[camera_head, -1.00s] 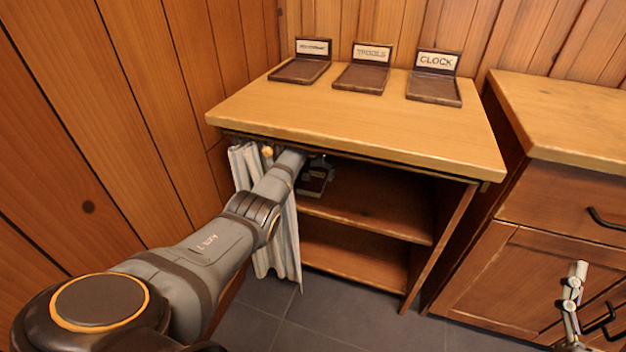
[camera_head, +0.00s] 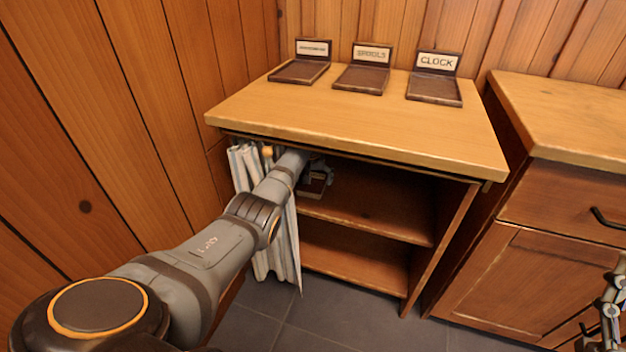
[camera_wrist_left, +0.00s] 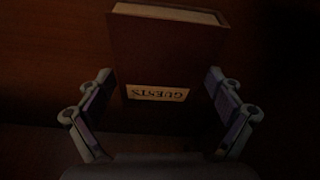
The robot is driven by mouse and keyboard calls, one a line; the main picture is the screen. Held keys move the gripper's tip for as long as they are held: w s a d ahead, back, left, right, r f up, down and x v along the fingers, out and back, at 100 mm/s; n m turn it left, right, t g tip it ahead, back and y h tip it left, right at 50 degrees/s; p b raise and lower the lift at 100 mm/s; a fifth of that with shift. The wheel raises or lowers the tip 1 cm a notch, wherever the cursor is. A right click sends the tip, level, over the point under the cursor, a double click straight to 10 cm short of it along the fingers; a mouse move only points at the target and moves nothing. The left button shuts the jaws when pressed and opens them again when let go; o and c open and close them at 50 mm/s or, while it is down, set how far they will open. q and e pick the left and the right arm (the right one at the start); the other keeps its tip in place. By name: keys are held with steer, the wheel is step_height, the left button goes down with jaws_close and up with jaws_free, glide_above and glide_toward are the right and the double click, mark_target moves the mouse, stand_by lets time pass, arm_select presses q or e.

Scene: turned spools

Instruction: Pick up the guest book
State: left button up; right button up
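The guest book (camera_wrist_left: 168,50) is a dark reddish-brown book with pale page edges and a cream label reading GUESTS, upside down in the dim left wrist view. My left gripper (camera_wrist_left: 160,105) is open, with one finger on each side of the book's labelled end. A gap shows at the left finger; whether the right finger touches the book I cannot tell. In the head view my left gripper (camera_head: 317,186) is inside the cabinet's upper compartment, and I cannot make out the book there. My right gripper (camera_head: 608,318) is at the lower right edge, partly cut off.
The open cabinet (camera_head: 360,130) has a wooden top above my left gripper and a middle shelf (camera_head: 385,218). A pale curtain (camera_head: 270,262) hangs at its left side. Three stands (camera_head: 361,78) with signs, two reading SPOOLS and CLOCK, are on top. A drawer cabinet (camera_head: 570,115) stands right.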

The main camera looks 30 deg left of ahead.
arm_select(q)
steer(key=c, duration=0.7)
steer(key=shift+c, duration=0.2)
